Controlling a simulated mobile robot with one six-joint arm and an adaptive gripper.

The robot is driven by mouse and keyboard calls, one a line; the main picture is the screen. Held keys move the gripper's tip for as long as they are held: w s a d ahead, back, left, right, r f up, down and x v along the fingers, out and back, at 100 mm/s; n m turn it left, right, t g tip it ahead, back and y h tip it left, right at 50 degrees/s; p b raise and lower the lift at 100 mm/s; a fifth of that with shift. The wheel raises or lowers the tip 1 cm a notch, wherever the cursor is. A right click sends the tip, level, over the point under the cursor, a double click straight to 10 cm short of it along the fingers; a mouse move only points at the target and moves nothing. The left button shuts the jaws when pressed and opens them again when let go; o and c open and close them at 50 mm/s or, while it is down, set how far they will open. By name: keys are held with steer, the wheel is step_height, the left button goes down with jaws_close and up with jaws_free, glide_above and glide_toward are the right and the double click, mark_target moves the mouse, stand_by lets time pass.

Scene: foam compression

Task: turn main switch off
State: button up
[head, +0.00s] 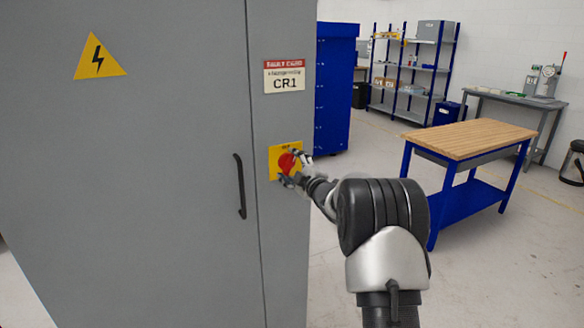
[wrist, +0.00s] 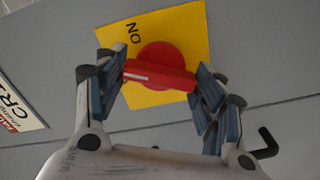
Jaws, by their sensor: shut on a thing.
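The main switch is a red rotary knob (head: 286,162) on a yellow plate (head: 273,151), on the front of a grey cabinet (head: 180,150). In the wrist view the red knob (wrist: 161,68) has a raised handle bar with a white line at its left end. The bar lies across the picture, slightly tilted. The yellow plate (wrist: 199,22) shows the word ON beside the knob. My gripper (wrist: 160,76) is shut on the bar, one finger at each end. In the head view my gripper (head: 290,166) is at the knob and partly covers it.
A black door handle (head: 240,186) is left of the switch, and a CR1 label (head: 284,76) is above it. A wooden-topped blue workbench (head: 468,139) stands to the right. A blue cabinet (head: 335,90) and shelves (head: 412,70) are behind. The floor between is open.

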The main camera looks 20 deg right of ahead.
steer(key=n, duration=0.5)
steer(key=shift+n, duration=0.3)
stand_by(0.4)
steer(key=o, duration=1.1)
steer(key=shift+c, duration=0.2)
steer(key=s, duration=1.2)
steer(key=shift+d, duration=0.2)
